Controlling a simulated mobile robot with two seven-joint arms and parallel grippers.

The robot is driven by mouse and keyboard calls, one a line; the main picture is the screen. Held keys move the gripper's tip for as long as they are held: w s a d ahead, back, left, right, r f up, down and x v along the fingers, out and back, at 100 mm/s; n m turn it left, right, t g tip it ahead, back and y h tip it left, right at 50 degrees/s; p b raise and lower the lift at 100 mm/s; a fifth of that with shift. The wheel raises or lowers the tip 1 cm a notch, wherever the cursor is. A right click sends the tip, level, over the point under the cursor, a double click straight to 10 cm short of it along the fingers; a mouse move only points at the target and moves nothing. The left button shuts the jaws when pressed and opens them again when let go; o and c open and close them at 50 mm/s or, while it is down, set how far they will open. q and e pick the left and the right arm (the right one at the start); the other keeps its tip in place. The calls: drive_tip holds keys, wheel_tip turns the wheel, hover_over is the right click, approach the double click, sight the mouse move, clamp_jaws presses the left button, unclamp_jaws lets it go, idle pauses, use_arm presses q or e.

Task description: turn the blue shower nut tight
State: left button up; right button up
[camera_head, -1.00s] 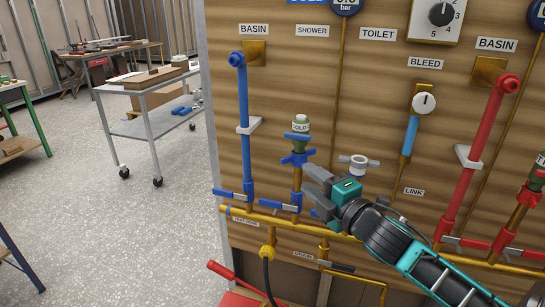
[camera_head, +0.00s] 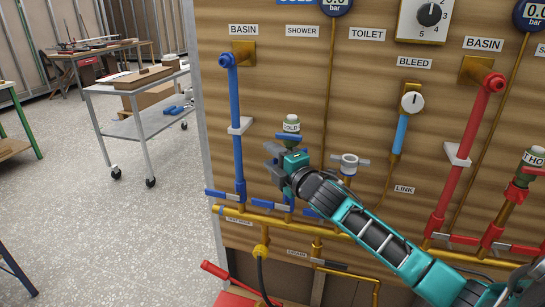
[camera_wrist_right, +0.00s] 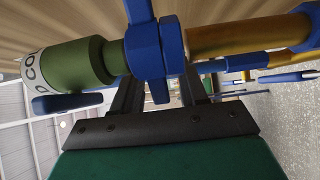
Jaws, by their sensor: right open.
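The blue shower nut (camera_wrist_right: 172,48) has flat wings and sits between a green fitting marked COLD (camera_wrist_right: 80,62) and a brass pipe (camera_wrist_right: 245,38) in the right wrist view. One wing points down between the two dark fingers of my right gripper (camera_wrist_right: 160,92). The fingers are apart, on either side of that wing; I cannot tell whether they touch it. In the head view my right gripper (camera_head: 271,158) is at the nut, just below the COLD fitting (camera_head: 291,127), and hides most of the nut. My left gripper is not in view.
A blue basin pipe (camera_head: 235,110) stands left of the gripper. Blue lever valves and a brass manifold pipe (camera_head: 285,222) run below. Red pipes (camera_head: 468,150) stand at the right.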

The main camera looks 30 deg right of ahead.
drive_tip(key=shift+w, duration=0.1)
clamp_jaws()
idle(0.4)
